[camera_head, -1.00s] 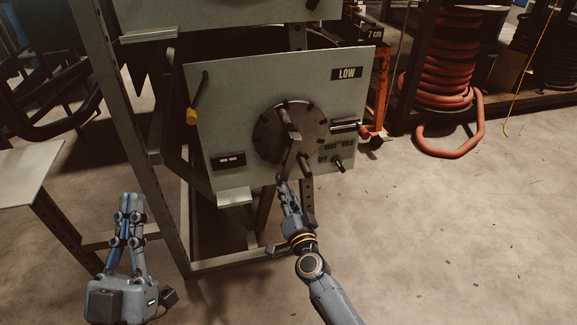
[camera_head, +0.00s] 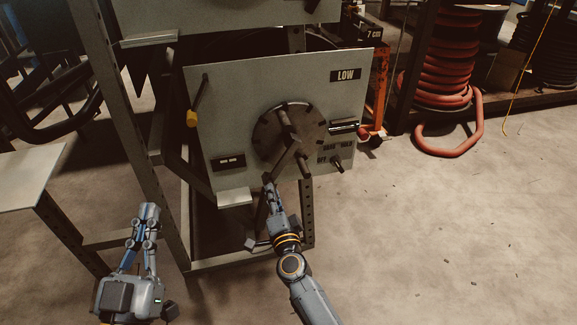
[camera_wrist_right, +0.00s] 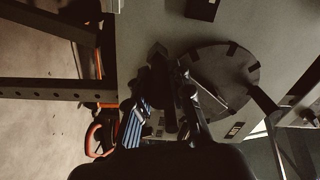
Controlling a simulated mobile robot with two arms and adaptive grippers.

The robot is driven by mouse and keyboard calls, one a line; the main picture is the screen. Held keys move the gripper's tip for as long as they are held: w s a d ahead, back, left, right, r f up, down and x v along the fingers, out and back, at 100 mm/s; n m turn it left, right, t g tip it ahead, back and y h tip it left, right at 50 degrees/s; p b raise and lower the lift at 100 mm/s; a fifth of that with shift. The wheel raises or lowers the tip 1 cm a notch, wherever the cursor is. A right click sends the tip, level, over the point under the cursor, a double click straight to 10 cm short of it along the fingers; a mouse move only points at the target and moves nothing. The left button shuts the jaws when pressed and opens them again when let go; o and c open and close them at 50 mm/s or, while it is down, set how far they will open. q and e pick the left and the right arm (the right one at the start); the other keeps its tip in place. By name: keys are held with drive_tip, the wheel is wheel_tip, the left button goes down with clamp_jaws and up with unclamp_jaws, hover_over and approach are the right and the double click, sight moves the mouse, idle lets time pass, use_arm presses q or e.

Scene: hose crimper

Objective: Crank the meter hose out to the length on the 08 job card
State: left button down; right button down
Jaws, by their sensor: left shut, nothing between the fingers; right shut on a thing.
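The crank wheel (camera_head: 265,135) is a dark round disc with notches on the grey panel (camera_head: 230,95) marked LOW, with a post at its hub. A thin crank arm (camera_head: 285,163) slants down and left from it. My right gripper (camera_head: 269,187) is shut at the lower end of this arm, on what looks like the crank handle, which its fingers mostly hide. The disc also shows in the right wrist view (camera_wrist_right: 220,70). My left gripper (camera_head: 149,208) is shut and empty, low at the left, apart from the panel. I see no 08 job card or meter hose for certain.
The panel carries a yellow-tipped lever (camera_head: 192,117), a small black display (camera_head: 228,163) and a knob (camera_head: 337,163) with blurred labels. A 7 cm sign (camera_head: 374,34) is behind. A red hose coil (camera_head: 445,60) stands at right. The floor at right is mostly clear.

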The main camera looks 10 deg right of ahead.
drive_tip(key=shift+w+a+r, duration=0.1)
drive_tip(key=shift+a+r, duration=0.2)
drive_tip(key=shift+r, duration=0.05)
